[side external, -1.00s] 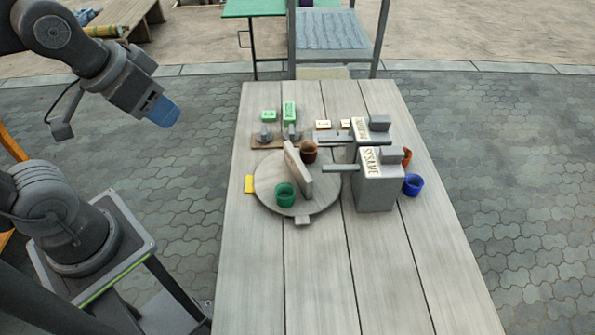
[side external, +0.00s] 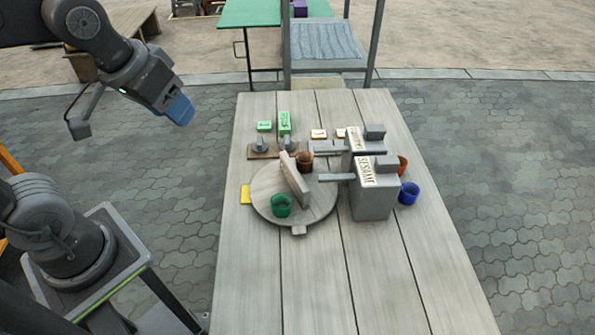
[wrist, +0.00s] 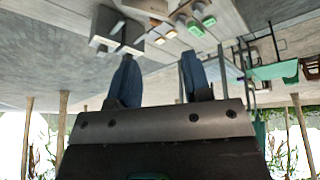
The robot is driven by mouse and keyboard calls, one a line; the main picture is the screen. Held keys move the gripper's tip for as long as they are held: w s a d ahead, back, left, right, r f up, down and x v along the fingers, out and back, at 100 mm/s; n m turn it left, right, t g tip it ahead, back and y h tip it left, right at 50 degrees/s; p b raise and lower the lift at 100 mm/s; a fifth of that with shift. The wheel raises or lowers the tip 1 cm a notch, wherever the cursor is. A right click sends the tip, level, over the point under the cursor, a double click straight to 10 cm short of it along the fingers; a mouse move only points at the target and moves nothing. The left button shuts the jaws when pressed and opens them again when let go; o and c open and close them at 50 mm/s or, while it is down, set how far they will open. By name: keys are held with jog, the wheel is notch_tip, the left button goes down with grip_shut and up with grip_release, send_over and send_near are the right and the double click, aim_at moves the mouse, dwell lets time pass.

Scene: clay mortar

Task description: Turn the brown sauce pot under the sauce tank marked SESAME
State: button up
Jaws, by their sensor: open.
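The brown sauce pot (side external: 304,161) stands on the far side of the round turntable (side external: 265,206), behind its upright grey board (side external: 295,182). A green pot (side external: 281,206) stands on the near side of the board. The tank marked SESAME (side external: 372,198) stands right of the turntable, its spout (side external: 337,178) reaching left over the turntable's right edge. The brown pot is behind and left of this spout's tip. My gripper (side external: 180,108) is open and empty, in the air left of the table, well away from the turntable. Its blue fingers (wrist: 160,77) are apart in the wrist view.
A second tank (side external: 372,146) stands behind; its label is hard to read. A blue pot (side external: 408,193) and an orange pot (side external: 402,165) stand right of the tanks. A yellow block (side external: 245,194) sits left of the turntable; green blocks (side external: 285,123) lie behind. The table's front is clear.

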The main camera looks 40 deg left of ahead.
jog(key=w+d+f+n+g, duration=0.1)
jog(key=w+f+n, duration=0.15)
jog(key=w, duration=0.35)
jog(key=w+d+f+n+g, duration=0.1)
jog(key=w+n, duration=0.2)
jog(key=w, duration=0.3)
jog(key=n+g, duration=0.3)
jog(key=n, duration=0.3)
send_over(294, 170)
notch_tip(294, 170, down, 14)
notch_tip(294, 170, down, 13)
jog(key=shift+f, duration=0.1)
grip_shut()
